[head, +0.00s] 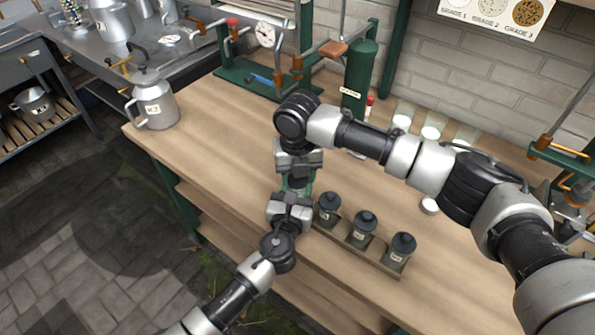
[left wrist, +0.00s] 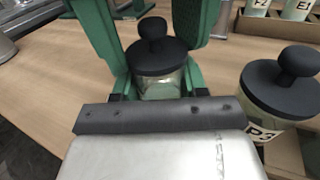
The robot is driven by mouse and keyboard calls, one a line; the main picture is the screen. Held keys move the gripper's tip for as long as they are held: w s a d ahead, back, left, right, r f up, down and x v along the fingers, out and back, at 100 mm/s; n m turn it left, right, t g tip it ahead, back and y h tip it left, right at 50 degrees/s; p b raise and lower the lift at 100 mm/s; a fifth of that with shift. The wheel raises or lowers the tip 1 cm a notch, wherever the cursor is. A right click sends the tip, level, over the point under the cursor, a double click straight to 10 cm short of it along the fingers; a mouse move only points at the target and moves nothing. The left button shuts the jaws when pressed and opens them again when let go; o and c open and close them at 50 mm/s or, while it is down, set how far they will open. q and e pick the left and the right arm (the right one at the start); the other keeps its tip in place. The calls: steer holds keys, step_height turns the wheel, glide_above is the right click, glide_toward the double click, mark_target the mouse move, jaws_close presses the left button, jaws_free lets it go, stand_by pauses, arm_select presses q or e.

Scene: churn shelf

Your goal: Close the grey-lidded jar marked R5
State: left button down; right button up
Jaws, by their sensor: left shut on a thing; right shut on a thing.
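A small glass jar (left wrist: 160,85) with a dark grey knobbed lid (left wrist: 158,57) stands upright between green fingers in the left wrist view. No mark shows on it there, so I cannot read R5. My left gripper (head: 296,188) is shut on its glass body from the near side. My right gripper (head: 298,178) comes down over the same spot, shut, with its green fingers flanking the lid. The lid sits on the jar's mouth; I cannot tell how tight it is. In the head view the grippers hide most of this jar.
Three similar dark-lidded jars (head: 363,229) stand in a wooden rack (head: 375,265) right of the grippers; the nearest (left wrist: 275,100) is close by in the left wrist view. A metal churn (head: 155,105) stands at the bench's left end. The bench between is clear.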

steer(key=shift+f, duration=0.45)
steer(key=o, duration=1)
steer(key=shift+r, duration=0.1)
step_height(320, 180, up, 12)
steer(key=shift+f, duration=0.1)
arm_select(q)
steer(key=c, duration=0.5)
jaws_free()
